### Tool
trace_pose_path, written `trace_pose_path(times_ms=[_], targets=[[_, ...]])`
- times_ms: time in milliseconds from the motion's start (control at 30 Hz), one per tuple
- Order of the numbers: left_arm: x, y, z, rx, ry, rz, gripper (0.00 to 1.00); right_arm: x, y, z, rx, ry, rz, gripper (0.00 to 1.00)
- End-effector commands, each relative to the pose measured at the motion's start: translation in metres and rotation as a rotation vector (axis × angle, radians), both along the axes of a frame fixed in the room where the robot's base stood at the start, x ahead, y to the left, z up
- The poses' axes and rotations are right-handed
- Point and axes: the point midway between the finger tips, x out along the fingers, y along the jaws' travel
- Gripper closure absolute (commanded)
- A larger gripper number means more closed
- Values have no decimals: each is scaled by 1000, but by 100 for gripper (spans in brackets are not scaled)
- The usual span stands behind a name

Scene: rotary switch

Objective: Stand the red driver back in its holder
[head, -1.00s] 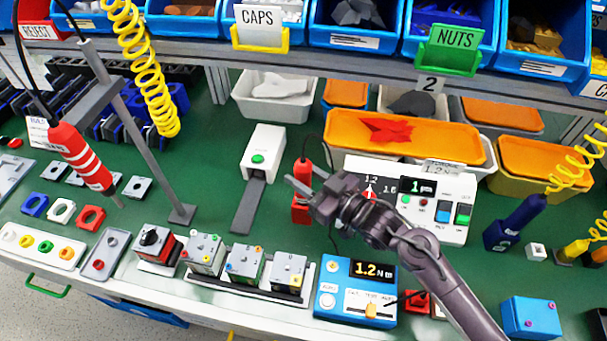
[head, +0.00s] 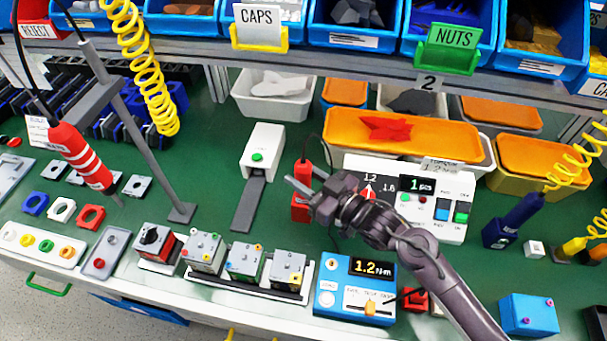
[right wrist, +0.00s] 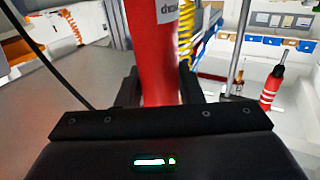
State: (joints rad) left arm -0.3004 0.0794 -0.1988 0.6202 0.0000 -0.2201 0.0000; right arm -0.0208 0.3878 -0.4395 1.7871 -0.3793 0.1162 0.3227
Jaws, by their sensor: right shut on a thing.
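The red driver (head: 303,172) stands close to upright in the middle of the head view, with a thin dark cable at its top. My right gripper (head: 304,190) is shut on it. The driver's red body (right wrist: 152,50) also rises between the jaws in the right wrist view. The red holder (head: 301,212) is directly below the gripper on the green bench. The gripper hides where driver and holder meet, so I cannot tell how far in the driver sits. My left gripper is out of view.
A white dispenser (head: 262,150) stands left of the holder. A blue torque box (head: 354,292) is in front, and a white control panel (head: 440,212) is to the right. A striped red tool (head: 82,158) hangs at left. A blue driver (head: 520,215) stands at right.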

Motion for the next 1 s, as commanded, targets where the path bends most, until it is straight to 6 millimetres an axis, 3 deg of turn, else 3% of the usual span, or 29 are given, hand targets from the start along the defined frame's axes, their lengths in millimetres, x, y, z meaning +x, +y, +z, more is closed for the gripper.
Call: trace_pose_path(times_ms=[1000], targets=[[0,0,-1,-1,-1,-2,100,0,0,-5,2,-3,0,100]])
